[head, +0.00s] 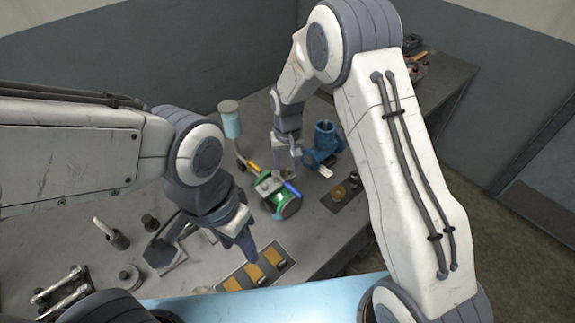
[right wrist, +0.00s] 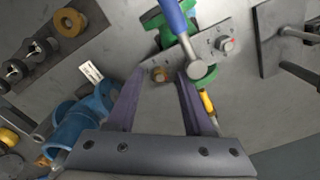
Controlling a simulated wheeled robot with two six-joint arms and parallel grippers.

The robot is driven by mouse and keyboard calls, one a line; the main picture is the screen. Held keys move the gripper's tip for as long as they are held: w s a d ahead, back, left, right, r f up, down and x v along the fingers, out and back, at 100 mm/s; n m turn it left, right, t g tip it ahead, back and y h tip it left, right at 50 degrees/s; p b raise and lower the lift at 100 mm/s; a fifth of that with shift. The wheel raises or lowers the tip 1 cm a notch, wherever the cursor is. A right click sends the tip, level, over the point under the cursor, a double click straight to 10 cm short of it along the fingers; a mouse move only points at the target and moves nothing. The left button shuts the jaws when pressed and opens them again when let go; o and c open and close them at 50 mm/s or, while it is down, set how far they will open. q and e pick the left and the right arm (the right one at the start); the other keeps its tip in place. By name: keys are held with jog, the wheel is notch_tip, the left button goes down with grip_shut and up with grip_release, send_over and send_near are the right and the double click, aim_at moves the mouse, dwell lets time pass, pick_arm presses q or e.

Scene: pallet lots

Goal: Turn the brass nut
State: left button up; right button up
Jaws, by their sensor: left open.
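The brass nut (right wrist: 160,74) sits on a grey metal plate (right wrist: 190,53) over a green valve body (right wrist: 205,77) in the right wrist view. A second, silvery fastener with a red mark (right wrist: 225,44) is at the plate's other end. My right gripper (right wrist: 161,80) is open; its fingertips appear on either side of the brass nut with gaps. I cannot tell how far above it they are. A blue-handled tool (right wrist: 175,18) crosses the plate. My left gripper (head: 205,243) is open and empty over the bench.
A blue valve body (head: 325,145) stands right of the green valve. A dark board with brass rings (head: 345,192) lies farther right.

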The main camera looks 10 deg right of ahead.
notch_tip(320, 180, up, 10)
jog(key=b, duration=0.2)
jog(key=shift+r, duration=0.25)
dwell(0.3)
jog(key=s+a+r+n, duration=0.2)
jog(key=s+r, duration=0.1)
jog(key=s, duration=0.5)
jog(key=s+a+r+n, duration=0.2)
jog(key=s+a, duration=0.1)
jog(key=s, duration=0.6)
jog(key=s+d+n+y, duration=0.1)
jog(key=s+d+n, duration=0.2)
jog(key=s, duration=1)
jog(key=n+h+p, duration=0.1)
jog(key=n+p, duration=0.1)
jog(key=n, duration=0.4)
send_over(264, 186)
notch_tip(264, 186, down, 5)
notch_tip(264, 186, down, 11)
jog(key=p, duration=0.2)
jog(key=shift+r+p, duration=0.2)
jog(key=shift+p, duration=0.2)
